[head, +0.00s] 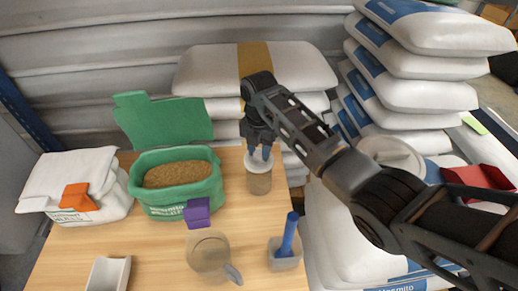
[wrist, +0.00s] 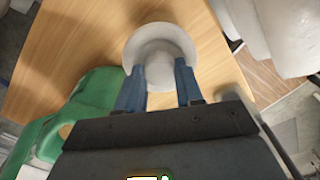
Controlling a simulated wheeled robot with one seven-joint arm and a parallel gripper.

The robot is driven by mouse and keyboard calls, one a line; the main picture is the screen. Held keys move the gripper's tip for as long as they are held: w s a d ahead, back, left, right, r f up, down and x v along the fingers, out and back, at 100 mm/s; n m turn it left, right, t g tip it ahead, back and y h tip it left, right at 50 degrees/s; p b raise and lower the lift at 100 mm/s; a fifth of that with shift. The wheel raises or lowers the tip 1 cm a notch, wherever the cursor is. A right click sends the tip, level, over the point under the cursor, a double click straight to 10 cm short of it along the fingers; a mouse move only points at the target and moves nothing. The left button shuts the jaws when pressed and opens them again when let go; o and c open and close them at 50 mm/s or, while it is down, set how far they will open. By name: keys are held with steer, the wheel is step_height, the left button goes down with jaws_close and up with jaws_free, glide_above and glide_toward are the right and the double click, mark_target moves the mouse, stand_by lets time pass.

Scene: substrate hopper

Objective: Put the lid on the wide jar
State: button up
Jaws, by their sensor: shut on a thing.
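A white round lid (head: 265,158) is at the mouth of a clear, brownish jar (head: 259,183) near the back right edge of the table. My gripper (head: 263,150) is above the jar, pointing down, its blue fingers shut on the lid. In the wrist view the pale lid (wrist: 160,32) shows beyond my fingertips (wrist: 161,75), with its raised middle between them. The lid looks level over the jar. I cannot tell whether it rests fully on the rim. In the wrist view the lid hides the jar.
A green bag of brown substrate (head: 180,205) with a purple clip stands left of the jar. In front are a clear vessel with a handle (head: 208,257) and a small container (head: 284,262) holding a blue tool. White sacks (head: 425,60) are stacked behind and right.

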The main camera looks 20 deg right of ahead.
steer(key=shift+f, duration=0.7)
stand_by(1.0)
steer(key=o, duration=1.1)
steer(key=shift+r, duration=0.1)
steer(key=shift+r+b, duration=0.35)
steer(key=shift+r, duration=3.5)
